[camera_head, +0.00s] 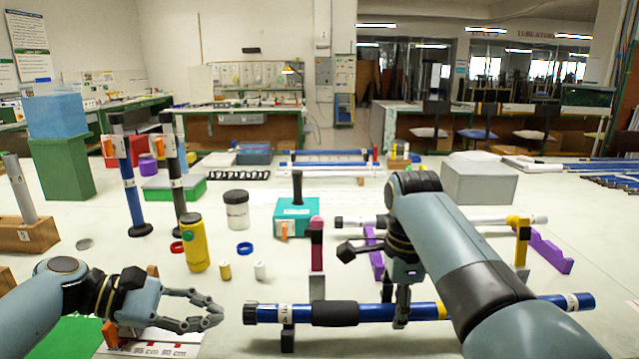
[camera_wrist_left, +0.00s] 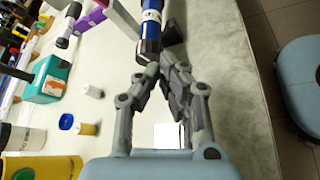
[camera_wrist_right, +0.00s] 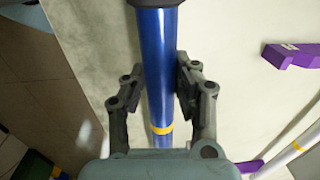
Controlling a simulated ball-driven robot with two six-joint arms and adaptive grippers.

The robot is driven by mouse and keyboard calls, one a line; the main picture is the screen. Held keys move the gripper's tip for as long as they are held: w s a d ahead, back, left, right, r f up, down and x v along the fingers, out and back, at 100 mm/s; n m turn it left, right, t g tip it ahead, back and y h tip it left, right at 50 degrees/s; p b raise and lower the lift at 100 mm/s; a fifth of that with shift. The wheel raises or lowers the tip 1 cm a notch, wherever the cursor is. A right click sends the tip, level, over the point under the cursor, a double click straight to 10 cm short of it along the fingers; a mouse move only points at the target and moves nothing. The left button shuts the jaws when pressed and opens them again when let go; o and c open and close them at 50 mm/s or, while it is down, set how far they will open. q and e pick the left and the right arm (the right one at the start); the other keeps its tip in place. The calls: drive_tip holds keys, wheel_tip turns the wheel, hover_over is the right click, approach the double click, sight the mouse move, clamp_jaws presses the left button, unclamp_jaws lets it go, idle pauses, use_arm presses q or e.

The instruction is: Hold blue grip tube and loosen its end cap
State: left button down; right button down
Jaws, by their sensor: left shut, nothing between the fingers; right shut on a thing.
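The blue grip tube (camera_head: 372,313) lies level across the front of the table on low supports, with a black grip sleeve (camera_head: 335,314) and a yellow band. Its dark end cap (camera_head: 250,313) is at the left end and also shows in the left wrist view (camera_wrist_left: 148,50). My right gripper (camera_head: 401,312) is shut on the blue tube to the right of the sleeve; the right wrist view shows the tube (camera_wrist_right: 157,70) between its fingers. My left gripper (camera_head: 220,309) is shut and empty, just left of the end cap and apart from it.
A yellow bottle (camera_head: 195,243), a clear jar (camera_head: 237,212) and small caps (camera_head: 260,270) stand behind my left gripper. A teal block (camera_head: 293,213) and purple supports (camera_head: 548,250) holding a white tube (camera_head: 480,221) are behind the blue tube.

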sight(249, 316)
use_arm(q)
drive_tip(key=shift+d, duration=1.9)
drive_tip(key=shift+w+f, duration=0.3)
drive_tip(key=shift+w, duration=0.2)
drive_tip(key=shift+w+r, duration=0.25)
drive_tip(key=shift+r, duration=0.05)
drive_tip(key=shift+w+r, duration=0.2)
drive_tip(key=shift+w, duration=0.35)
